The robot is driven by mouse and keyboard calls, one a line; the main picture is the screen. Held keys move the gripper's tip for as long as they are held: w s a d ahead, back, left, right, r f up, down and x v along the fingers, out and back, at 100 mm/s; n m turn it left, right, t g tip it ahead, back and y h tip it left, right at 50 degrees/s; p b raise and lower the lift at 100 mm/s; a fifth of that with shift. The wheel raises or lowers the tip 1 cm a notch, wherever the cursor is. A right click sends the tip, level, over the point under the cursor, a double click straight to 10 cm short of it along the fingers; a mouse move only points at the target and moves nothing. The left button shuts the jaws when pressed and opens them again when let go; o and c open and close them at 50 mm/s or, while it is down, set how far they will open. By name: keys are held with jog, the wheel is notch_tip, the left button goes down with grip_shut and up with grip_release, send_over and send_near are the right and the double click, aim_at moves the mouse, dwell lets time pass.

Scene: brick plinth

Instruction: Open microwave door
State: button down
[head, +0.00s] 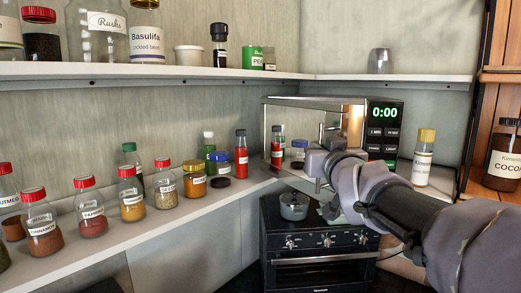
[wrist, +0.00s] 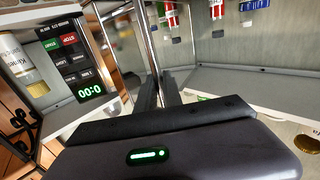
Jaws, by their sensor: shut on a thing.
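The microwave (head: 330,101) stands in the corner on the counter, with its control panel and green 0:00 display (head: 384,113) at its right. Its mirror-like door (head: 345,115) reflects the jars; I cannot tell whether it is fully closed or slightly ajar. The upright metal door handle (head: 320,132) is partly hidden by my gripper (head: 318,168). In the wrist view the handle (wrist: 148,38) runs down between the dark fingers of my gripper (wrist: 157,93), which is shut on it. The control panel (wrist: 72,60) shows at left there.
Several spice jars (head: 132,200) line the counter left of the microwave. A yellow-capped jar (head: 424,158) stands to its right. A black oven (head: 318,250) with a pot (head: 294,206) on top is below. A shelf (head: 160,74) with jars runs above.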

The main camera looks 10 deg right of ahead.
jog(key=shift+s+a+r, duration=0.1)
jog(key=shift+a+r, duration=0.05)
jog(key=shift+a, duration=0.1)
jog(key=c, duration=1.8)
grip_release()
